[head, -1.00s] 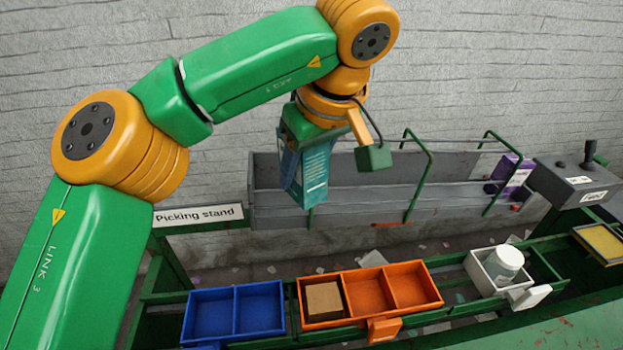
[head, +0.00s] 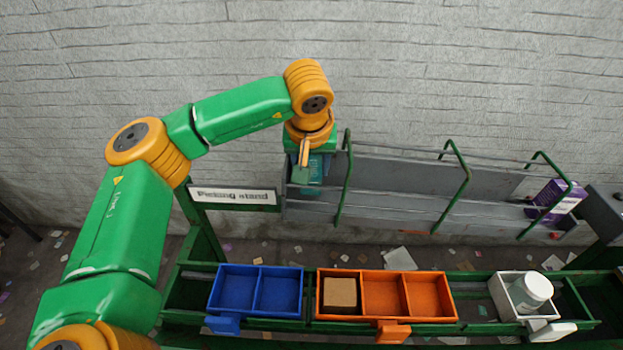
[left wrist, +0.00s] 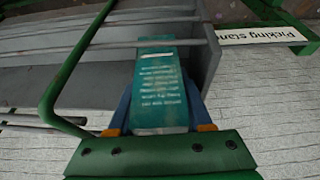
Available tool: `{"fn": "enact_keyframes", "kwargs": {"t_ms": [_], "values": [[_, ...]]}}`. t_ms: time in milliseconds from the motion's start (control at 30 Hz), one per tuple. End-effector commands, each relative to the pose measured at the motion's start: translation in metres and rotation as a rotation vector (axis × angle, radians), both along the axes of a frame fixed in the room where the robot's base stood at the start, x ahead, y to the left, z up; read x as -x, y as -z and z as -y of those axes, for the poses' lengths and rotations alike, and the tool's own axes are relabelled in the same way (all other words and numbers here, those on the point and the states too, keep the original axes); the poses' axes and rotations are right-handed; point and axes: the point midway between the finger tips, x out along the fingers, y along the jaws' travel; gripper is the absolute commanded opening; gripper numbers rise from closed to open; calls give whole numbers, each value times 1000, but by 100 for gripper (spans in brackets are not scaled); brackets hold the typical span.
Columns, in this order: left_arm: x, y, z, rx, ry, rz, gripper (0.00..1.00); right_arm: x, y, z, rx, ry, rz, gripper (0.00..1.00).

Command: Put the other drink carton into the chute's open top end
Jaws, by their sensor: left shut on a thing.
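A teal drink carton (head: 313,183) with pale print is held by my left gripper (head: 308,162), at the left end of the grey chute (head: 390,185). The left wrist view shows the carton (left wrist: 160,85) between the blue fingers of the gripper (left wrist: 160,108), with its far end at the chute's rails. I cannot tell if it touches the chute. A purple drink carton (head: 556,200) lies at the chute's right end. My right gripper is not in view.
Green hoops (head: 455,185) arch over the chute. A "Picking stand" sign (head: 232,196) is left of it. In front are a blue bin (head: 255,313), an orange bin (head: 385,318) with a brown block, and a white bin (head: 500,297) holding a white jar.

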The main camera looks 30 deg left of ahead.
Motion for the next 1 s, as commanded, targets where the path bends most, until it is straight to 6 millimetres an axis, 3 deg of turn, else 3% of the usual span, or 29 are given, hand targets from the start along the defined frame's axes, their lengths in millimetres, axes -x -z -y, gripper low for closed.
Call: {"fn": "enact_keyframes", "kwargs": {"t_ms": [200,600,633,667,1000], "values": [[1,36,0,-1,0,-4,0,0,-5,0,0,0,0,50],[1,43,0,0,0,-1,0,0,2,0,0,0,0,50],[0,42,0,0,0,-1,58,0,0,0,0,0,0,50],[1,41,0,0,0,-1,62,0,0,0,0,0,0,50],[0,35,0,0,0,-1,62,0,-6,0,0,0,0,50]]}}
